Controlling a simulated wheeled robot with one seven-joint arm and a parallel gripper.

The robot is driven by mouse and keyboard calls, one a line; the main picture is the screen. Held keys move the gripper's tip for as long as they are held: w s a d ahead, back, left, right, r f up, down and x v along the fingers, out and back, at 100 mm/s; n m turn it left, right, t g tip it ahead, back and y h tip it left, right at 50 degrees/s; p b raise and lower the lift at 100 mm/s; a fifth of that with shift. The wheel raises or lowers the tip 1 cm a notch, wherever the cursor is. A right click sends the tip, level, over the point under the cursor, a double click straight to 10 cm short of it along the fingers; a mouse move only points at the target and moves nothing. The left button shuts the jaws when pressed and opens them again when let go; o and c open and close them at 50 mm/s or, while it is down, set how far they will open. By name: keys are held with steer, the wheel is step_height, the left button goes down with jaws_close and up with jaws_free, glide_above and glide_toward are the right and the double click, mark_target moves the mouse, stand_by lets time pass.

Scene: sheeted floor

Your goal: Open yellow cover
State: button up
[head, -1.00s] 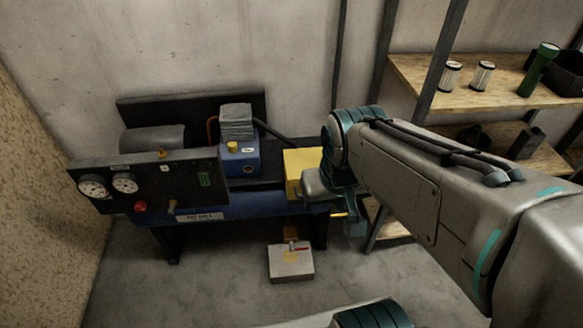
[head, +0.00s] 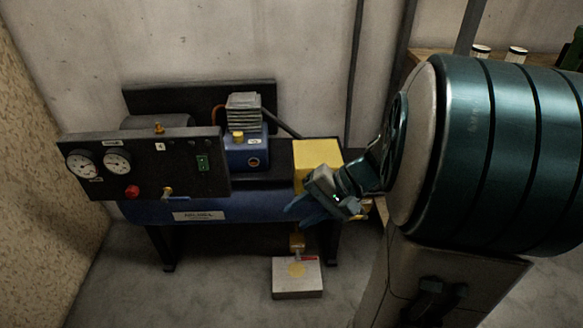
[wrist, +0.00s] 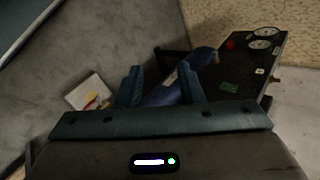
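The yellow cover (head: 317,160) is a box-shaped piece at the right end of the blue compressor tank (head: 225,208), and it looks closed. My gripper (head: 308,212) is in front of its lower right part and hides that corner. I cannot tell whether they touch. In the wrist view my gripper (wrist: 161,80) has its two fingers spread, with nothing held between them. The blue tank (wrist: 172,92) shows beyond the fingers there. The yellow cover does not show in the wrist view.
A black gauge panel (head: 145,172) with a red knob stands at the left. A pale block (head: 297,283) lies on the floor below the cover. A wooden shelf (head: 428,57) is at the right, mostly hidden by my arm. Floor is clear at front left.

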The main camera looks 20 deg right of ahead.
steer(key=w+d+f+m+t+b, duration=0.35)
steer(key=d+f+t+b, duration=0.25)
steer(key=d, duration=0.4)
steer(key=w+d+f+m+t+b, duration=0.3)
steer(key=d+f+m+t+b, duration=0.15)
steer(key=d+f+b, duration=0.35)
steer(key=shift+n+t, duration=0.35)
steer(key=shift+n, duration=0.05)
steer(key=x, duration=0.4)
steer(key=r+x, duration=0.1)
steer(key=x, duration=0.3)
steer(key=w+d+b+x, duration=0.1)
steer(key=x, duration=0.3)
steer(key=shift+w+r, duration=0.2)
steer(key=shift+w, duration=0.05)
jaws_close()
